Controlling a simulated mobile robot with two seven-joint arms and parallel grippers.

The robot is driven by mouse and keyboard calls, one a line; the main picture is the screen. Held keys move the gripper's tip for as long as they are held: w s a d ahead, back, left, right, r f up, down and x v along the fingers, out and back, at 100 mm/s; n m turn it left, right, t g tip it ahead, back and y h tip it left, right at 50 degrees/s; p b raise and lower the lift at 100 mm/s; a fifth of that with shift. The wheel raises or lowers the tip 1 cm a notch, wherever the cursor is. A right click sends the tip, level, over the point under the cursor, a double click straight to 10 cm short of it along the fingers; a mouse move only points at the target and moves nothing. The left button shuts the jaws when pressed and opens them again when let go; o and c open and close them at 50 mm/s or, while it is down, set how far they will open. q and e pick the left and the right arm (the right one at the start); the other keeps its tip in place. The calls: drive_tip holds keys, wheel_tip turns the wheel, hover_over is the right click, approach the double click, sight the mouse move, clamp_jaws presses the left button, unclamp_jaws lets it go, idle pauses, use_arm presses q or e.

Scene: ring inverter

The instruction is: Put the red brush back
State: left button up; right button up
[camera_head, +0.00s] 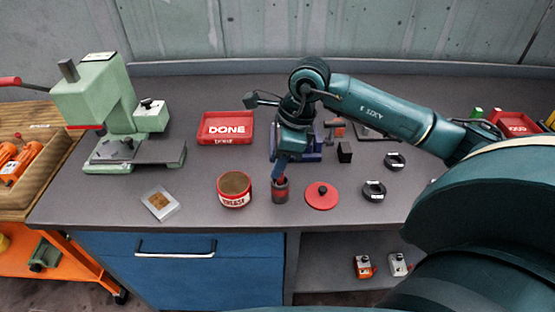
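My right gripper (280,176) reaches in from the right and points down over a small dark reddish cup (280,194) near the front of the bench. Its tip meets the cup's top in the picture. A red brush cannot be made out clearly; a bit of red shows at the cup's rim, between the tip and the cup. I cannot tell whether the fingers are open or shut. An open red grease tin (234,189) stands just left of the cup. A round red lid with a dark knob (321,195) lies right of it. My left gripper is not in view.
A green press (105,110) stands at the left, with a small clear tray (160,203) in front. A red DONE tray (225,128) lies at the back. Dark rings (374,191) and a black block (345,152) lie to the right. The bench between press and tin is mostly clear.

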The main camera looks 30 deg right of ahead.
drive_tip(key=b+v, duration=0.1)
drive_tip(key=v, duration=1)
drive_tip(key=shift+r, duration=0.25)
drive_tip(key=shift+s, duration=0.1)
